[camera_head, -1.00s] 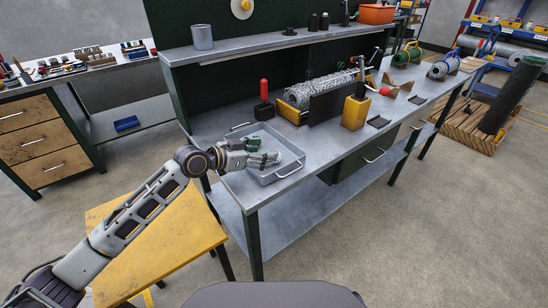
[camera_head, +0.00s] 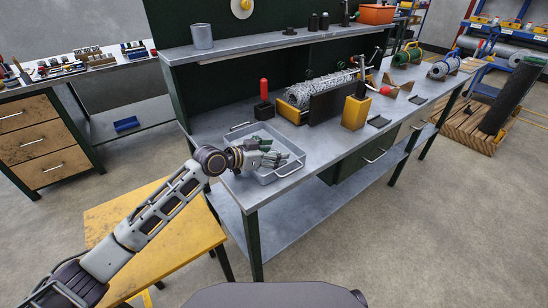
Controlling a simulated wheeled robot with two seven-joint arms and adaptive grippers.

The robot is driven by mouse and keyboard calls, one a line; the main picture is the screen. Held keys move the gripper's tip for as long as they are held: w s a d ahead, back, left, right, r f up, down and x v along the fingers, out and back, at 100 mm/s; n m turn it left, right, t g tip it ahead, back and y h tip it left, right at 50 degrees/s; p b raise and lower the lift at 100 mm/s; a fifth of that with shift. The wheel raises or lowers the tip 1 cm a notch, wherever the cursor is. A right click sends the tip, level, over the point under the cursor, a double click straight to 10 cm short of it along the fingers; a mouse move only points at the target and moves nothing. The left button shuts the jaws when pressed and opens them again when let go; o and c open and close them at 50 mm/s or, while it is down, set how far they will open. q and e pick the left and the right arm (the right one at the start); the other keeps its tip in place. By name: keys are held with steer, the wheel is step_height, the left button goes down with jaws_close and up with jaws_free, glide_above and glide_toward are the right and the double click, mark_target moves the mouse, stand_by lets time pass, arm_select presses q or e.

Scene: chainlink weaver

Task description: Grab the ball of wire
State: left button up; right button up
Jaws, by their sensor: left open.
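A grey metal tray (camera_head: 262,180) with handles sits on the near left end of the workbench. A small dark green item (camera_head: 265,142), perhaps the ball of wire, shows in the tray beside my gripper; it is mostly hidden and its shape is unclear. My left gripper (camera_head: 292,159) reaches in from the left over the tray, fingers pointing right, and is open. I cannot tell whether it touches the green item. My right gripper is not in view.
A red-handled tool in a dark block (camera_head: 264,106), a roll of chainlink mesh (camera_head: 322,89) and a yellow block (camera_head: 355,112) stand on the bench beyond the tray. A yellow table (camera_head: 160,243) stands below my left arm.

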mark_target(274, 151)
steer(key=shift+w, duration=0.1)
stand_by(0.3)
arm_select(q)
steer(key=shift+c, duration=0.5)
steer(key=c, duration=1)
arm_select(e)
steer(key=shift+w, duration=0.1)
arm_select(q)
steer(key=shift+r, duration=0.1)
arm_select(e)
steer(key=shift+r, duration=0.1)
